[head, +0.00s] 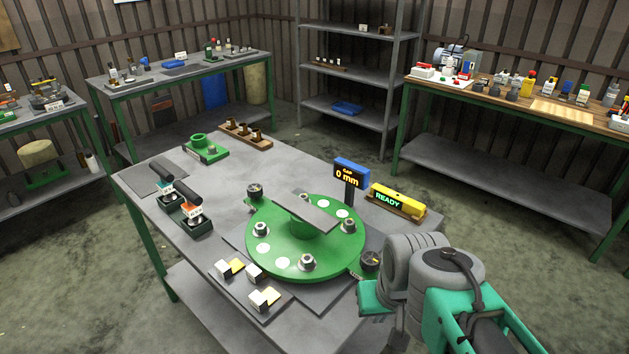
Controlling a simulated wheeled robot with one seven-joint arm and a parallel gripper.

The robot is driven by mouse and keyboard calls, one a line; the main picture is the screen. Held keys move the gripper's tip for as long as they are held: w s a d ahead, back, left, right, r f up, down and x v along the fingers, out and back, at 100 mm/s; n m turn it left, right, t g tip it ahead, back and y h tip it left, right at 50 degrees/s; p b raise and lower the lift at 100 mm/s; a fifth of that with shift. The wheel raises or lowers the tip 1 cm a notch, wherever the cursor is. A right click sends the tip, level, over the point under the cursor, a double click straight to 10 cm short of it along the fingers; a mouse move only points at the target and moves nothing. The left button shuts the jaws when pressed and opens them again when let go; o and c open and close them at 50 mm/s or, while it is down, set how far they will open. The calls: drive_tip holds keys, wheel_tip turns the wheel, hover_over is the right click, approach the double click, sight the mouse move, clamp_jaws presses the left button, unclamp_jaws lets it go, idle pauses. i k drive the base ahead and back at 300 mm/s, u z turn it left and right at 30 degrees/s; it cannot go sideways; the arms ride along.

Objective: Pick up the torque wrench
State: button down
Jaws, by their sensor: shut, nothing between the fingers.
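No tool in the head view is plainly marked as the torque wrench. Two black-handled tools, one farther back (162,170) and one nearer (188,193), rest tilted in dark holders at the left of the near table, with small labelled displays. Either could be the wrench, but I cannot tell. My gripper (374,297) is at the lower right, beside the green disc's right edge, well apart from both tools. It is shut and empty; its fingertips are not clear.
A green round flange (305,250) with several nuts and a grey bar fills the table's middle. A blue gauge (351,172) and a yellow READY box (398,201) stand behind it. Small blocks (262,299) lie in front.

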sight(191, 207)
drive_tip(key=u, duration=1)
drive_tip(key=k, duration=1.3)
drive_tip(key=u, duration=1.45)
drive_tip(key=i, duration=3.15)
drive_tip(key=z, duration=1.45)
drive_tip(key=i, duration=0.9)
drive_tip(key=z, duration=1.3)
drive_tip(key=i, duration=0.75)
drive_tip(key=z, duration=0.05)
